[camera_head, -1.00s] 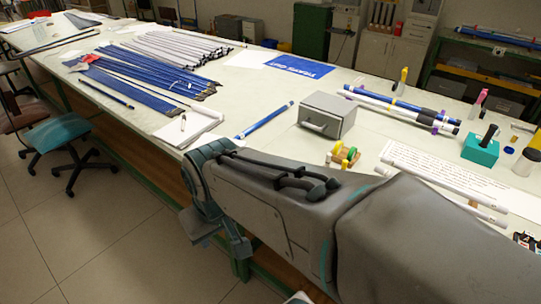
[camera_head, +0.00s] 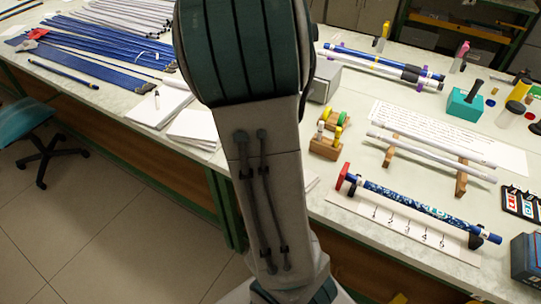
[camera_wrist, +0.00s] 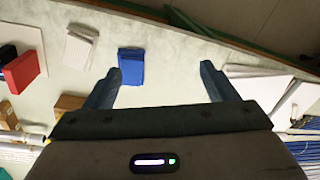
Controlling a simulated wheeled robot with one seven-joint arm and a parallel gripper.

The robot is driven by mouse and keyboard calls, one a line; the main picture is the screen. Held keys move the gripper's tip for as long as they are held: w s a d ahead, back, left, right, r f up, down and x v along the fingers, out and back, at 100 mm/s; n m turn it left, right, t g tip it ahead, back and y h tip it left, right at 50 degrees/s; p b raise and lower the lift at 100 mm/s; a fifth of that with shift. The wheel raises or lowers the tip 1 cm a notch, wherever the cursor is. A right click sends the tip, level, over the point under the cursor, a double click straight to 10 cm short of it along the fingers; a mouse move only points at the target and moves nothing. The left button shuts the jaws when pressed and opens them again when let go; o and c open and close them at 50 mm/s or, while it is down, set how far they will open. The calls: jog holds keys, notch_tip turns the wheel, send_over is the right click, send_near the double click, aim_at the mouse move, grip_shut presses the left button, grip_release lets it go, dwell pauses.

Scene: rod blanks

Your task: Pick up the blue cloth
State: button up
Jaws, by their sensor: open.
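A folded blue cloth (camera_wrist: 131,67) lies flat on the pale tabletop in the wrist view. It sits beyond my gripper (camera_wrist: 156,82), left of the middle, close to the left finger's tip. The two dark fingers stand wide apart with nothing between them, and I cannot tell how high they are above the table. In the head view my own arm covers the middle of the picture, and neither the blue cloth nor my gripper shows there.
A patterned blue rod (camera_head: 420,206) rests on a numbered board at right. Bare tabletop surrounds the blue cloth.

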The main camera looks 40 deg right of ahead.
jog(key=d+f+m+h, duration=0.1)
jog(key=d+m+h, duration=0.1)
jog(key=d, duration=0.5)
jog(key=f, duration=0.4)
jog(key=w+d+f+b, duration=0.1)
jog(key=f, duration=0.9)
jog(key=shift+w+d, duration=0.25)
jog(key=shift+d, duration=0.15)
jog(key=shift+c, duration=0.3)
jog(key=shift+r, duration=0.1)
jog(key=c, duration=1)
